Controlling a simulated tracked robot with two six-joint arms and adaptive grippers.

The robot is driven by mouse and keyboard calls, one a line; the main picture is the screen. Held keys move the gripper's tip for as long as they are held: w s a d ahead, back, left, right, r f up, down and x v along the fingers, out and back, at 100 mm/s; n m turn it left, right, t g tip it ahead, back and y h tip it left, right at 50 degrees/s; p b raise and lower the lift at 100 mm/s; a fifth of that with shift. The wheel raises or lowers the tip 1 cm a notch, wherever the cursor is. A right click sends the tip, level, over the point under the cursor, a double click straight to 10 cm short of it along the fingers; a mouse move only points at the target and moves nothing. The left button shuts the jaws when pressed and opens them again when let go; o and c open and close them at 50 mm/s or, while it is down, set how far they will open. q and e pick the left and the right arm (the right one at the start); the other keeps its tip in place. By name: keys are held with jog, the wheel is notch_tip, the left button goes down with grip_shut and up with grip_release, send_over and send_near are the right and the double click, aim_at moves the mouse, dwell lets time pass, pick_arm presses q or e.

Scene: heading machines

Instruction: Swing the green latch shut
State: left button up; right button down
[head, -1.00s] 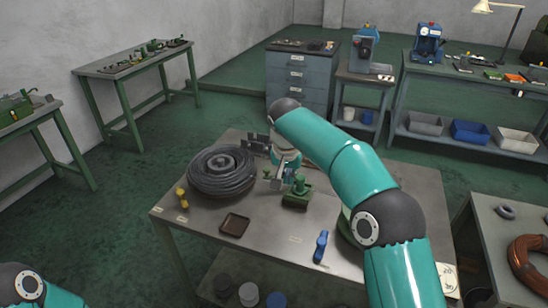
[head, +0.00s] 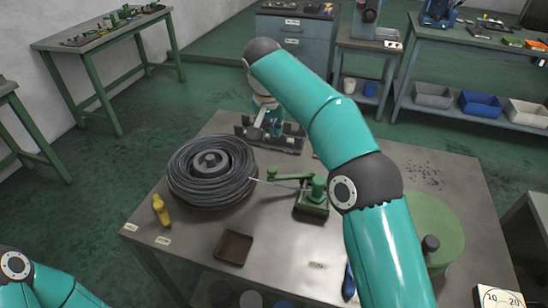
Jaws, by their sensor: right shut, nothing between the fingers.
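The green latch (head: 312,193) stands on the metal table, right of the wire coil. Its green arm (head: 290,176) reaches out to the left, toward the coil, and a thin pale wire end or rod lies just below it. My right gripper (head: 268,124) is shut and empty, behind the latch and apart from it, in front of or over a dark slotted bracket (head: 288,142). The arm link above partly hides it. My left arm shows only at the bottom left corner, and its gripper is out of view.
The coil of dark wire (head: 210,172) lies left of the latch. A yellow object (head: 160,209), a brown tray (head: 234,248) and a blue tool (head: 348,282) lie nearer the front. A green disc (head: 440,225) is at the right. The table between tray and latch is clear.

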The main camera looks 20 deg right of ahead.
jog(key=w+x, duration=0.1)
jog(key=x, duration=1.1)
pick_arm(q)
jog(key=shift+w+a+f, duration=0.2)
jog(key=shift+w+f, duration=0.2)
jog(key=shift+f, duration=0.1)
pick_arm(e)
jog(key=shift+s+a, duration=0.55)
jog(key=shift+s, duration=0.35)
jog(key=shift+s+a, duration=0.6)
jog(key=shift+s, duration=0.35)
pick_arm(q)
jog(key=shift+f, duration=0.1)
pick_arm(e)
jog(key=shift+s, duration=0.1)
